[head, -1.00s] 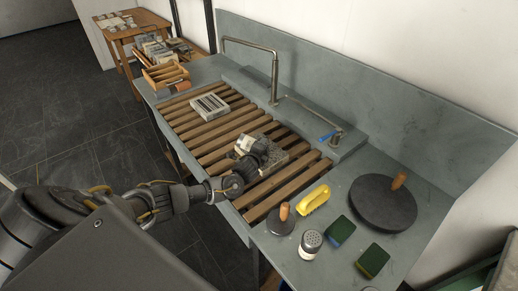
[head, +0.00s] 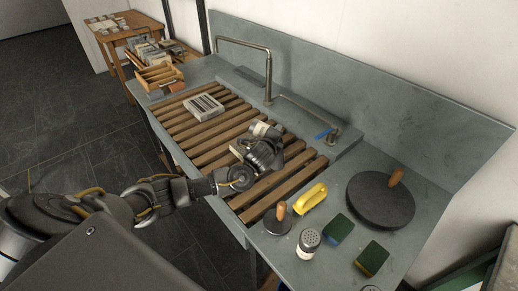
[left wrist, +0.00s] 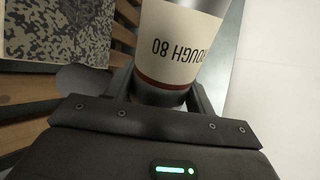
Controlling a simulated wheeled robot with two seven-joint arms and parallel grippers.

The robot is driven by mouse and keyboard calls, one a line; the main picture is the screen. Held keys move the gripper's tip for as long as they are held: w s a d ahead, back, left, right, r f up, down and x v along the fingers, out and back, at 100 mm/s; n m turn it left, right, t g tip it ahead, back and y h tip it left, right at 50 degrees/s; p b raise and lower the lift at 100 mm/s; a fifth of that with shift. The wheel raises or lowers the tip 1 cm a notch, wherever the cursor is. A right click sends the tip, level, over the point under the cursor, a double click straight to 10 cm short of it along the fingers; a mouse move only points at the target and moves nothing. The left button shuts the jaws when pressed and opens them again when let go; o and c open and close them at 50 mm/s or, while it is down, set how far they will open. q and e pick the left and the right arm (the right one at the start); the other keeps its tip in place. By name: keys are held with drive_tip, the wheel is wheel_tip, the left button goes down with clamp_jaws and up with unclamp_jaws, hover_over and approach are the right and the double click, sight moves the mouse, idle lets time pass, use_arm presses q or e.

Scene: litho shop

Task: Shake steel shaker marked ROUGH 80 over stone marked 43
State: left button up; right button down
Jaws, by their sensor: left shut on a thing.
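My left gripper (head: 262,143) is shut on a steel shaker (head: 261,128) over the slatted rack. In the left wrist view the shaker (left wrist: 180,50) has a cream label whose lettering, upside down there, reads ROUGH 80. It looks tilted in the head view; its top is not visible. A grey speckled stone (head: 293,147) lies on the slats, partly hidden behind the gripper. It also shows at the upper left of the left wrist view (left wrist: 60,32). No number can be read on it. My right gripper is not in view.
Another stone (head: 204,106) lies farther back on the slatted rack (head: 215,143). A tap (head: 268,75) rises behind.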

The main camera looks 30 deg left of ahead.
use_arm(q)
drive_tip(key=s+d+r+m+h+b, duration=0.1)
drive_tip(key=s+d+r, duration=0.3)
drive_tip(key=r, duration=0.5)
drive_tip(key=s+d+r+m+h+b, duration=0.1)
drive_tip(key=s+d+r+h+b, duration=0.1)
drive_tip(key=s+d+r, duration=0.3)
drive_tip(key=s+r, duration=0.3)
drive_tip(key=r, duration=0.1)
drive_tip(key=shift+s+d+m+b, duration=0.15)
drive_tip(key=shift+d+m+b, duration=0.15)
drive_tip(key=shift+b, duration=0.05)
